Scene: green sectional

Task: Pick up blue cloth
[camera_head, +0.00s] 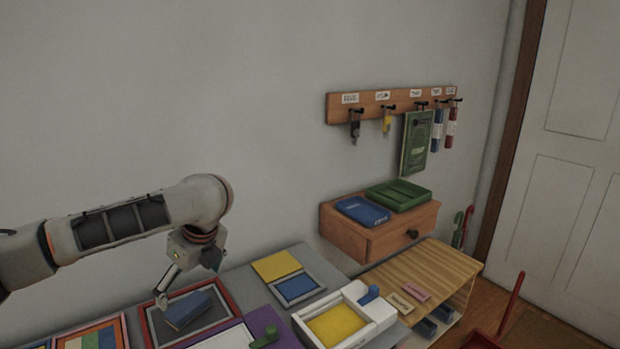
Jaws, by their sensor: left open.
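A blue folded piece (187,309), which looks like the blue cloth, lies on a grey tray with a red rim (234,306) at the lower left. My left gripper (188,279) is open and points down just above it. One finger reaches down by the left side of the blue piece; the other is dark and partly hidden. I cannot tell whether a finger touches it. Another flat blue item (362,210) with pale lettering lies on the wooden drawer box. My right gripper is not in view.
A yellow square (276,265), a framed blue square (297,287) and a white box with a yellow inside (336,325) stand right of the red-rimmed tray. The wooden drawer box (345,238) carries a green tray (398,195). A hook rail (392,103) hangs above.

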